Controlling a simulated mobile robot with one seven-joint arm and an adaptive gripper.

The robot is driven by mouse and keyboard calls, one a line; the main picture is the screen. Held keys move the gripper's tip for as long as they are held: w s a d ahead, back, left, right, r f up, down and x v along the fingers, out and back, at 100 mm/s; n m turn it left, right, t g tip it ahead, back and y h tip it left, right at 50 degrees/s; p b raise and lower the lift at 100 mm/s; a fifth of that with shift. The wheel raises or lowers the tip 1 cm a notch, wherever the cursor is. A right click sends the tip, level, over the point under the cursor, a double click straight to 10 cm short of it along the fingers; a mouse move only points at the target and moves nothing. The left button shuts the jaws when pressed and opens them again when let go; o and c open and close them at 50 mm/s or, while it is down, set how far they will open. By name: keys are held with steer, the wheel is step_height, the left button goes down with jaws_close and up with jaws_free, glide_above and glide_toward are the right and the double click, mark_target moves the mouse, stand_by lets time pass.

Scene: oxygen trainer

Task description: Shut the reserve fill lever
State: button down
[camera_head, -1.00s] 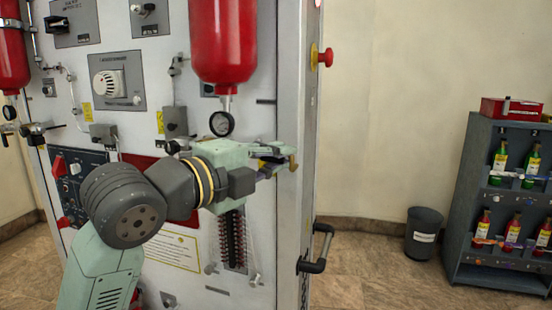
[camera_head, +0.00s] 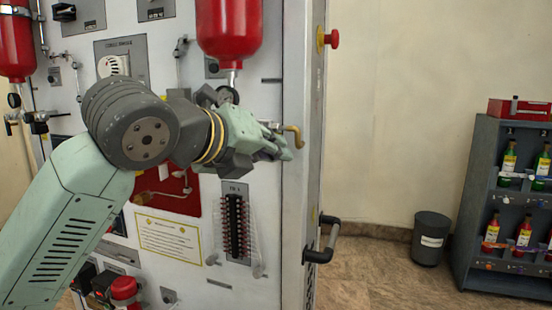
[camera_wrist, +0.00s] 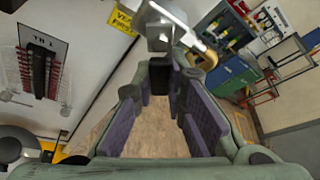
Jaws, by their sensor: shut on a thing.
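The reserve fill valve sits under the right red cylinder (camera_head: 229,28) at the panel's right edge. Its curved brass pipe (camera_head: 293,134) sticks out just above and right of my fingertips. In the wrist view its grey metal body (camera_wrist: 160,22) and the brass pipe (camera_wrist: 207,55) are just beyond my fingers. My gripper (camera_head: 277,151) is tilted down to the right, close to the panel. In the wrist view my purple-padded fingers (camera_wrist: 160,100) are closed on a dark piece (camera_wrist: 159,78) below the valve body, which appears to be the reserve fill lever. The fingers hide most of it.
The cabinet's right side carries a red knob (camera_head: 331,39) and a black handle (camera_head: 321,240). A gauge (camera_head: 228,95) is close behind my wrist.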

steer(key=shift+w+a+f+m+t+y+b, duration=0.2)
steer(key=shift+a+m+y+b, duration=0.4)
steer(key=shift+m+y+b, duration=0.45)
steer(key=shift+w+a+f+m+t+y+b, duration=0.1)
steer(key=shift+w+a+f+m+y+b, duration=0.15)
steer(key=shift+a+m+y+b, duration=0.8)
steer(key=shift+d+m+h, duration=0.3)
steer(key=shift+d+m, duration=0.1)
steer(key=c, duration=1.6)
jaws_free()
steer(key=shift+s, duration=0.1)
steer(key=v, duration=1.2)
